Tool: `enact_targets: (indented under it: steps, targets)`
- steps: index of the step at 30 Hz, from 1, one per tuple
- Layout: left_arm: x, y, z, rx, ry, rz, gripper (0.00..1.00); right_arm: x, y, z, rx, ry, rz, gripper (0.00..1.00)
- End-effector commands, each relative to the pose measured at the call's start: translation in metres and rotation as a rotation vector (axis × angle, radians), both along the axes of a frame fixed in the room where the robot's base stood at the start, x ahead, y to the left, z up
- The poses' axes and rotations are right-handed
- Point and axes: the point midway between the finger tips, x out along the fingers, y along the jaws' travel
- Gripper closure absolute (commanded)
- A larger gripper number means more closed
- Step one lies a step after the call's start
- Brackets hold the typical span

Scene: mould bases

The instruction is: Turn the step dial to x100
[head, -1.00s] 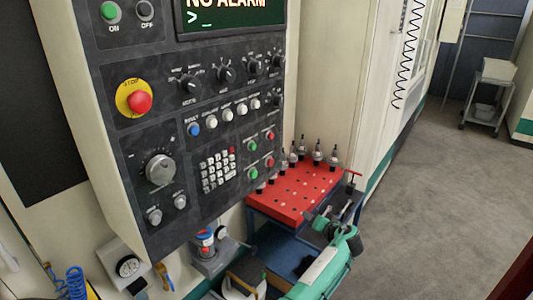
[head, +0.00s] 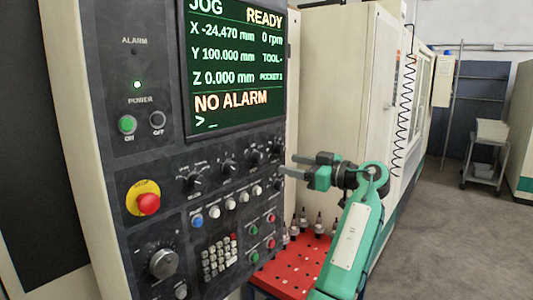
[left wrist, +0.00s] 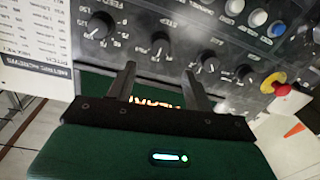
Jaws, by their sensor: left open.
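A row of black dials crosses the control panel (head: 110,95) under its screen. The step dial appears to be the third from the left in the head view (head: 255,157). In the left wrist view, the panel is roughly upside down, and a label like STEP shows by this dial (left wrist: 160,42). I cannot read its setting. My left gripper (head: 299,165) is open and empty, its fingers pointing left at the dial row's right end. In the left wrist view its two fingers (left wrist: 160,85) reach toward the panel, apart from the dials. My right gripper is in neither view.
The panel's screen (head: 238,60) reads JOG, READY and NO ALARM. A red stop button (head: 148,203), push buttons and a keypad (head: 219,257) surround the dials. A red tool rack (head: 290,272) with upright holders stands below my left arm.

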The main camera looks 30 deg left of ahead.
Motion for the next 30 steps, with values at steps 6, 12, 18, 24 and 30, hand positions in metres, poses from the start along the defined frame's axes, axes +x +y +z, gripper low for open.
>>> enact_targets:
  steps: [6, 12, 18, 24, 30]
  targets:
    - [0.000, 0.047, 0.006, 0.001, 0.003, 0.001, 0.47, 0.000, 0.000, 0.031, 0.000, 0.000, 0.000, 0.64]
    - [0.001, 0.076, 0.003, 0.000, 0.003, 0.000, 0.47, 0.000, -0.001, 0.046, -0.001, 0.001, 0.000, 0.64]
    - [0.001, 0.089, 0.001, 0.000, 0.002, -0.002, 0.47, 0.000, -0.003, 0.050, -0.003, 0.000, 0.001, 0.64]
    - [0.001, 0.090, 0.000, 0.000, 0.002, -0.002, 0.47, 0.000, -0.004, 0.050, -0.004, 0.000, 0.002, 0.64]
    - [0.001, 0.090, 0.000, 0.000, 0.002, -0.002, 0.69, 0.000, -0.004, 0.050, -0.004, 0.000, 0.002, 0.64]
